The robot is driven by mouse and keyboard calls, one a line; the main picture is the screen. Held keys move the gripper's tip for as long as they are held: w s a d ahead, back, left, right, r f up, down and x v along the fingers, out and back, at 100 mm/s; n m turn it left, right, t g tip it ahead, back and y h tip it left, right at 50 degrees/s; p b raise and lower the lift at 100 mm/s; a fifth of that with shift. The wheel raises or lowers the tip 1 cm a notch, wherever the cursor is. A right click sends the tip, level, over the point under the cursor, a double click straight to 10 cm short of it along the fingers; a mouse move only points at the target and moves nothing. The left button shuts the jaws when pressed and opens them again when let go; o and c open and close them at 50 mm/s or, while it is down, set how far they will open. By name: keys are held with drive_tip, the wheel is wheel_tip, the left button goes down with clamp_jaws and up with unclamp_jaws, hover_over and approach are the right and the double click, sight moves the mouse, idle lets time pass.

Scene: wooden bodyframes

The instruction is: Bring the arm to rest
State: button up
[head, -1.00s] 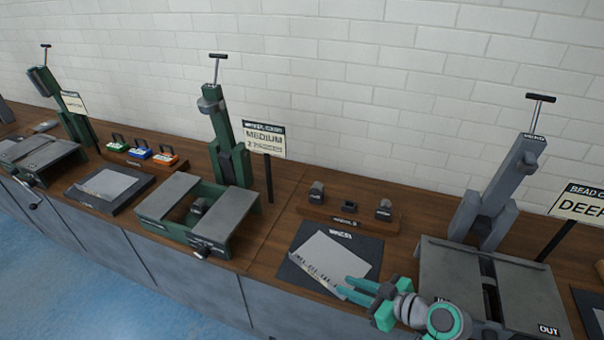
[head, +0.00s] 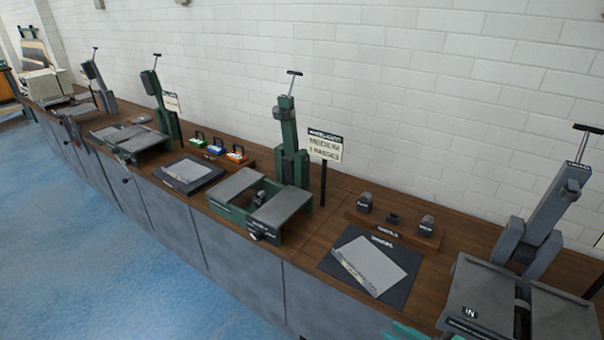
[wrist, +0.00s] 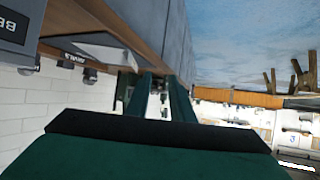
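My gripper shows in the wrist view (wrist: 162,92) as two dark green fingers set apart with a gap between them, and nothing is held. In the head view only a teal part of my gripper (head: 405,332) shows at the bottom edge, in front of the bench and below a dark mat (head: 330,262) with a grey sheet (head: 370,264) on it. The rest of my arm is out of the head view. The wrist view is tilted, with the bench at its upper left.
The long wooden bench (head: 310,245) runs along a white brick wall. A grey machine (head: 545,225) stands at the right, a green one (head: 290,150) with a "MEDIUM" sign (head: 324,146) in the middle, and more at the left. The blue floor (head: 120,270) in front is clear.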

drive_tip(key=a+f+m+t+h, duration=0.25)
drive_tip(key=a+f+m, duration=0.45)
drive_tip(key=a+f, duration=0.55)
drive_tip(key=s+a+f+m+h, duration=0.3)
drive_tip(key=s+a+h, duration=0.1)
drive_tip(key=s+a, duration=0.5)
drive_tip(key=s+a+r+n+t, duration=0.1)
drive_tip(key=s+r, duration=0.5)
drive_tip(key=s, duration=0.4)
drive_tip(key=s+a+r+n+t, duration=0.1)
drive_tip(key=s+r+n, duration=0.1)
drive_tip(key=s+r, duration=0.4)
drive_tip(key=s, duration=0.4)
drive_tip(key=shift+s+r+t, duration=0.25)
drive_tip(key=shift+r+t, duration=0.05)
drive_tip(key=shift+t, duration=0.05)
